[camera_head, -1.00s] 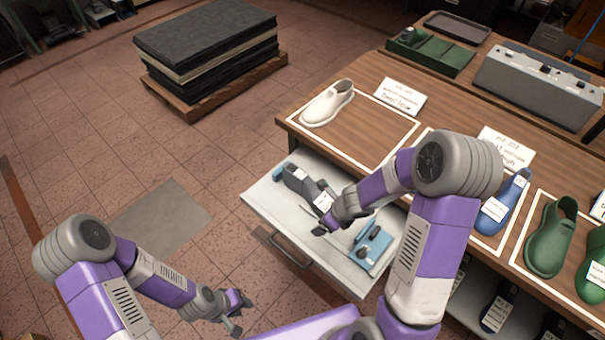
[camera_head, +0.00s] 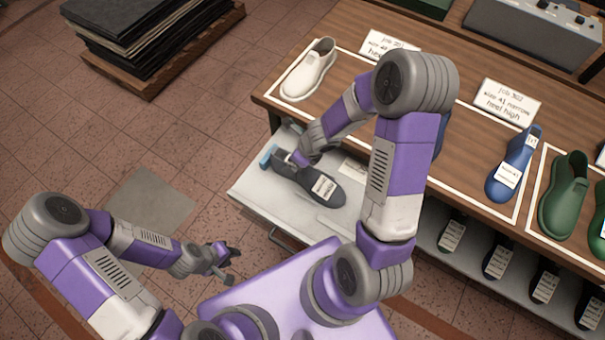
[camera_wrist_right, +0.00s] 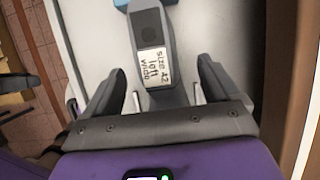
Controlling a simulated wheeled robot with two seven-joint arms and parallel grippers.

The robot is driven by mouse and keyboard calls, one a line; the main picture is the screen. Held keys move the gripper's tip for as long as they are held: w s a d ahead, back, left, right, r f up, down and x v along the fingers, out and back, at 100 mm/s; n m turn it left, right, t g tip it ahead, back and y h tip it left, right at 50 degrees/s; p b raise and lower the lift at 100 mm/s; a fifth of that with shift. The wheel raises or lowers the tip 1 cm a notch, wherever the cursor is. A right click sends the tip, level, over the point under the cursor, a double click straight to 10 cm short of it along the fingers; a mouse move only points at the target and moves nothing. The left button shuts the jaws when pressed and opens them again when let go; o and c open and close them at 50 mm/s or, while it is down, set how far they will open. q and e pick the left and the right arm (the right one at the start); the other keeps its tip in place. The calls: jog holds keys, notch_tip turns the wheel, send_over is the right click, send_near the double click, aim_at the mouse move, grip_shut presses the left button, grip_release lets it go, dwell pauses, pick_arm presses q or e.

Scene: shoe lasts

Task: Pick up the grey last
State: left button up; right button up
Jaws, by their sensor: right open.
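The grey last (camera_head: 335,192) lies in the open drawer with a white label on it. In the right wrist view the grey last (camera_wrist_right: 150,22) shows its label, reading "size 42 left wide". My right gripper (camera_head: 297,160) is at the last's far left end in the head view and hides part of it. In the right wrist view my right gripper (camera_wrist_right: 160,90) is open, with a finger on each side of the last and gaps between. My left gripper (camera_head: 228,261) is open and empty above the floor, left of the drawer.
The drawer (camera_head: 250,195) juts from under the wooden table (camera_head: 290,88). A teal piece (camera_head: 268,157) lies by the last's end. A white shoe (camera_head: 308,70), a blue last (camera_head: 513,165) and green shoes (camera_head: 563,195) stand on the table. Labelled dark lasts (camera_head: 498,257) sit on a lower shelf.

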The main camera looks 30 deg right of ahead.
jog(key=b+x, duration=0.1)
jog(key=x, duration=0.1)
jog(key=b+x, duration=0.2)
jog(key=shift+s+f, duration=0.15)
jog(key=shift+s, duration=0.25)
jog(key=shift+w+a+f+b, duration=0.1)
jog(key=shift+w+f+b, duration=0.2)
jog(key=shift+b, duration=0.25)
jog(key=shift+s, duration=0.1)
jog(key=c, duration=1.6)
jog(key=shift+r, duration=0.1)
grip_shut()
